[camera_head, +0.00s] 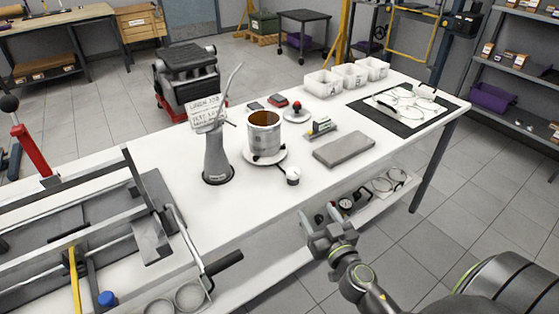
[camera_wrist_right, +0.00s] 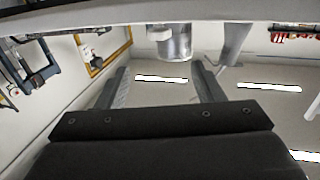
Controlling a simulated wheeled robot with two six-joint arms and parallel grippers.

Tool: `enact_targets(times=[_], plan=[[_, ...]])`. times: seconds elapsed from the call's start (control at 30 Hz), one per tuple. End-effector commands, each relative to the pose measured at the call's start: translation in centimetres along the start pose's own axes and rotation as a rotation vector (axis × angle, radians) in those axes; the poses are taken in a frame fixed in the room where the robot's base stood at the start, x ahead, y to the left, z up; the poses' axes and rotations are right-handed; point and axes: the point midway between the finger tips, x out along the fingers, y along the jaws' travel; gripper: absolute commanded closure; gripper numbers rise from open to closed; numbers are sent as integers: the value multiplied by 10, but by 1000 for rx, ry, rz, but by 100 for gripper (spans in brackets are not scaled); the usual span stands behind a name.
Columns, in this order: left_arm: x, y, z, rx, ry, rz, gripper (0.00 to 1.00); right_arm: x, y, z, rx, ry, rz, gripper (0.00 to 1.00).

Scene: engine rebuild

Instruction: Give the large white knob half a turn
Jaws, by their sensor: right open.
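The white knob (camera_head: 293,177) sits near the front edge of the white table, on a thin stem from the base under a metal cylinder (camera_head: 264,138). In the right wrist view, which looks upside down, a pale knob shape (camera_wrist_right: 158,33) shows in front of the cylinder (camera_wrist_right: 175,46). My right gripper (camera_head: 322,216) is open and empty, in front of the table edge, below and right of the knob, apart from it. Its two fingers show spread in the wrist view (camera_wrist_right: 162,82). My left gripper is not in view.
A grey block (camera_head: 344,150) lies to the right. A lower shelf (camera_head: 365,205) with gauges and rings sits behind my right gripper. A metal frame fixture (camera_head: 150,238) fills the table's left end.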

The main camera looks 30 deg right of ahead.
Motion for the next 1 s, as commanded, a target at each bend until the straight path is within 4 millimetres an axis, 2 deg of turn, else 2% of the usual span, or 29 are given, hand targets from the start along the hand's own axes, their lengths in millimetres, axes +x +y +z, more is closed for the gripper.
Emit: enact_targets(times=[0.13,0.27,0.6,0.8,1.0], plan=[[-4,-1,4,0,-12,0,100,8,2,-1,-2,-2,5,39],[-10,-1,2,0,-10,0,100,27,1,-3,-1,1,4,39],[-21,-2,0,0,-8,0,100,92,1,-2,-1,0,3,39],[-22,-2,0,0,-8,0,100,131,1,-1,-3,1,3,39],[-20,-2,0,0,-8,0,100,159,1,0,-2,0,3,39]])
